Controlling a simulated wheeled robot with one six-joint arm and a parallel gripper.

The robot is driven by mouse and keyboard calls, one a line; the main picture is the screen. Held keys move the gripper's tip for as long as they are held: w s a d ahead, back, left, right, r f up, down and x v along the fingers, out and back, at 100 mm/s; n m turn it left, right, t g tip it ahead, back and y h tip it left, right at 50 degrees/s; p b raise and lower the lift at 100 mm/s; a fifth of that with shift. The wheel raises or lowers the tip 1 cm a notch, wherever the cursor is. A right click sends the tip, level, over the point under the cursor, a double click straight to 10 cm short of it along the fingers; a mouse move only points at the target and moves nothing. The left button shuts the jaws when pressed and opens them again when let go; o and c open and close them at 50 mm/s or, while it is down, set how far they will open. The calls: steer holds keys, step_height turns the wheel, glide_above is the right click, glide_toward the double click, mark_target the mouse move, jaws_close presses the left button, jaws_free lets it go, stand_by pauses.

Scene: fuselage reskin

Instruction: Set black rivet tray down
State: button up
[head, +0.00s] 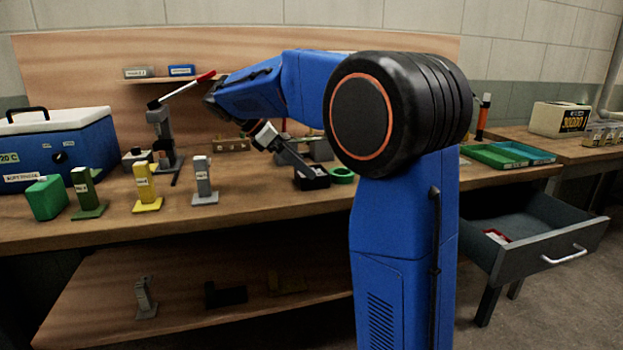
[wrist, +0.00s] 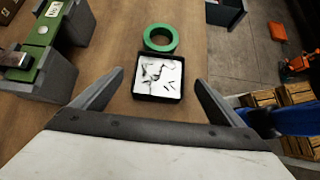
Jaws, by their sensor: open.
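The black rivet tray (wrist: 159,97) sits on the wooden workbench (wrist: 118,133) in the wrist view, with a white inside and several small dark rivets. In the head view the black tray (head: 312,179) is on the bench beside the arm. My gripper (wrist: 152,92) is open, with one finger on each side of the tray and visible gaps between the fingers and its walls. In the head view my gripper (head: 300,170) is partly hidden against the tray, reaching down to it.
A green ring (wrist: 160,38) lies just beyond the tray. A grey and green fixture (wrist: 50,35) stands at left. The bench edge is to the right of the tray. An open drawer (head: 535,235) juts out at right in the head view.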

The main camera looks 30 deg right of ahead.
steer(key=shift+x, duration=2.55)
steer(key=c, duration=1.4)
step_height(320, 180, up, 10)
steer(key=shift+r, duration=0.1)
